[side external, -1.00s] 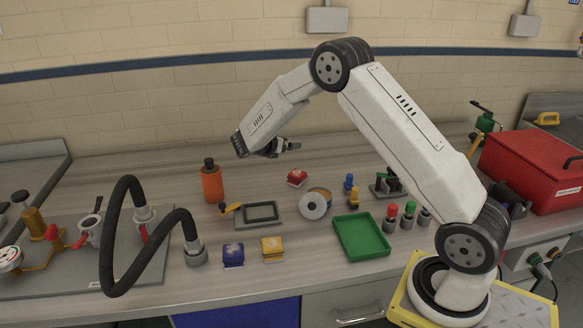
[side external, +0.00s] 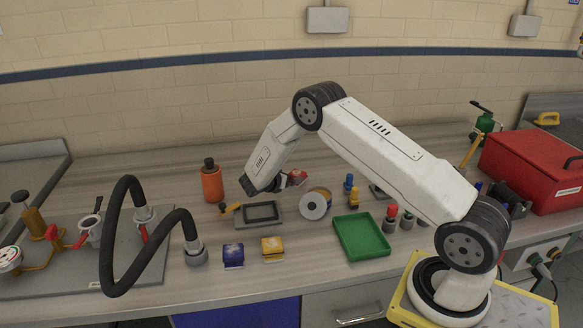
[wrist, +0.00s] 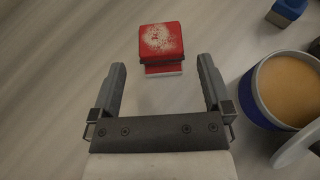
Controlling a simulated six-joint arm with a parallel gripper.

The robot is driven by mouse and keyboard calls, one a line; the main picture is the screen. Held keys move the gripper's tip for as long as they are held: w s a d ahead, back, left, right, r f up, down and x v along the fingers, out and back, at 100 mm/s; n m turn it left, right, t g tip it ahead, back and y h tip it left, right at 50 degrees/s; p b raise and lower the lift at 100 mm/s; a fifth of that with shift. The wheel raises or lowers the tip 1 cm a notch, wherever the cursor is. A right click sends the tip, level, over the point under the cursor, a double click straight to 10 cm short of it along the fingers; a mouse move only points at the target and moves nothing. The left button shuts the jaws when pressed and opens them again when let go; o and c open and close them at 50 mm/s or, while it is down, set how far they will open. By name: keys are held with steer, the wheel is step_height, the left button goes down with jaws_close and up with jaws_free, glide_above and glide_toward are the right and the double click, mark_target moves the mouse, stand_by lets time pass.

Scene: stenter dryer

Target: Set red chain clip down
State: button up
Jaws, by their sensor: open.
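The red chain clip (wrist: 161,42) is a small red block with a worn, pale-speckled top and a light lower edge. In the wrist view it lies on the grey bench just beyond my fingertips, roughly centred between them. My gripper (wrist: 161,75) is open and empty, with its two dark fingers apart. In the side external view the red clip (side external: 298,176) shows at the tip of my gripper (side external: 287,186), which partly hides it. I cannot tell from that view whether they touch.
A round tub (wrist: 284,90) with tan contents stands right of my gripper. An orange bottle (side external: 212,182), a grey framed tray (side external: 261,214), a green tray (side external: 361,237), a blue clip (side external: 233,255) and a yellow clip (side external: 272,249) stand around. Bench between the front clips and green tray is clear.

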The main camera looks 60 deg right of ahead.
mark_target(297, 173)
steer(key=shift+d+f, duration=0.2)
steer(key=shift+d, duration=0.25)
steer(key=shift+x, duration=2.6)
steer(key=shift+r, duration=0.1)
jaws_close()
